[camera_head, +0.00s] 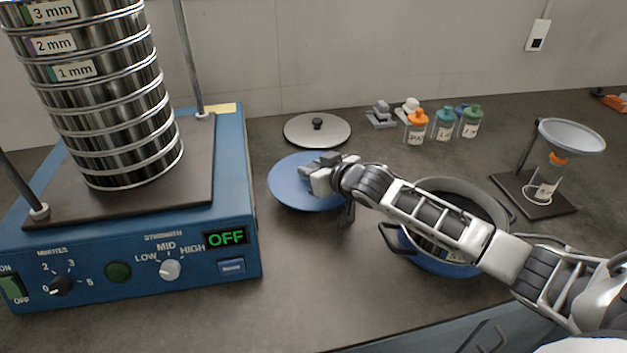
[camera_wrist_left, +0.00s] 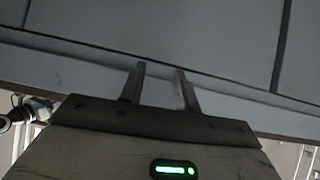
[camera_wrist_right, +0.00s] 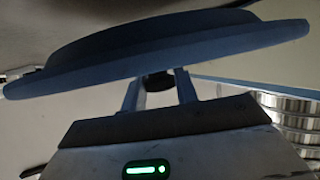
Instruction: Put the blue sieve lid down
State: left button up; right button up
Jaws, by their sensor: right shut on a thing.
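The blue sieve lid (camera_head: 290,188) is a flat blue disc in the head view, left of the pot and right of the shaker. My right gripper (camera_head: 322,170) is over the lid and shut on its knob. In the right wrist view the blue lid (camera_wrist_right: 160,48) spans the picture, slightly tilted in that view, with its dark knob between the fingers (camera_wrist_right: 158,88). I cannot tell whether the lid touches the counter. My left gripper (camera_wrist_left: 160,88) shows only in its own wrist view, with its fingers apart and nothing between them, in front of grey panels.
The blue sieve shaker (camera_head: 130,255) with stacked sieves (camera_head: 120,110) stands at left, its display reading OFF. A grey lid (camera_head: 317,131) lies behind the blue lid. A handled pot (camera_head: 470,190), several bottles (camera_head: 445,122) and a funnel stand (camera_head: 540,190) are at right. Counter in front is clear.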

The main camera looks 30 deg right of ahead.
jog(key=shift+w+f, duration=0.1)
jog(key=shift+f, duration=1.55)
jog(key=shift+f, duration=0.1)
jog(key=shift+f, duration=0.35)
